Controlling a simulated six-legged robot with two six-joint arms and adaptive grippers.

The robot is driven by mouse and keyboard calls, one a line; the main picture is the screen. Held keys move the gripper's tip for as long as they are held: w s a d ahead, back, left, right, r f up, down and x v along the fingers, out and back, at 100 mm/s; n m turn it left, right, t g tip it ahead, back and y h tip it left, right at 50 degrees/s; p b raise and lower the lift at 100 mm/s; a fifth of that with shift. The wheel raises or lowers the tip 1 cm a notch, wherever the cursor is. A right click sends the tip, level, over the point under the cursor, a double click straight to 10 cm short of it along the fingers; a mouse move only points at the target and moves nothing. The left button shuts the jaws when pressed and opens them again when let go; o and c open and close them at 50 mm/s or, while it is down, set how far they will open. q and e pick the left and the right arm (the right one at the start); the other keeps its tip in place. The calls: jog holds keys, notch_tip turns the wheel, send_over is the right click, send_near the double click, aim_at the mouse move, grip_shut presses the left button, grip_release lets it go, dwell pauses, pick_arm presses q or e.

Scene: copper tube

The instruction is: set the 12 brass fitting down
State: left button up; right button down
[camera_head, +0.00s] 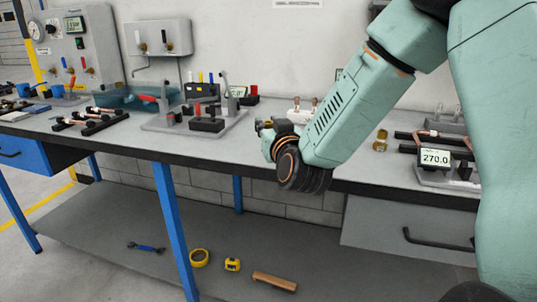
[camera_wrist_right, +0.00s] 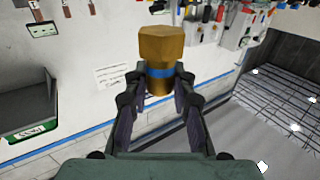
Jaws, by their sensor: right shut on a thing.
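My right gripper (camera_head: 264,127) is over the grey bench in the head view, mostly hidden behind its own wrist. In the right wrist view, my right gripper (camera_wrist_right: 159,85) is shut on a brass fitting (camera_wrist_right: 161,45) with a blue band around it. The fingers grip it from both sides near the band, and its wide faceted end points away from the palm. No number can be read on it. In the head view the held fitting cannot be made out clearly. My left gripper is not in view.
The workbench (camera_head: 230,150) carries a metal fixture plate (camera_head: 160,125) left of my gripper. Another brass piece (camera_head: 380,142) stands on bare bench to the right, near a display reading 270.0 (camera_head: 435,158) and dark bars with copper tubes. A teal tray (camera_head: 125,100) lies further left.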

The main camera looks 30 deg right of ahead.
notch_tip(320, 180, down, 5)
jog(key=shift+b, duration=0.65)
jog(key=shift+w+f, duration=0.1)
jog(key=shift+f, duration=0.2)
jog(key=shift+f, duration=0.15)
jog(key=c, duration=1.1)
grip_release()
jog(key=shift+f, duration=0.1)
jog(key=shift+b, duration=0.3)
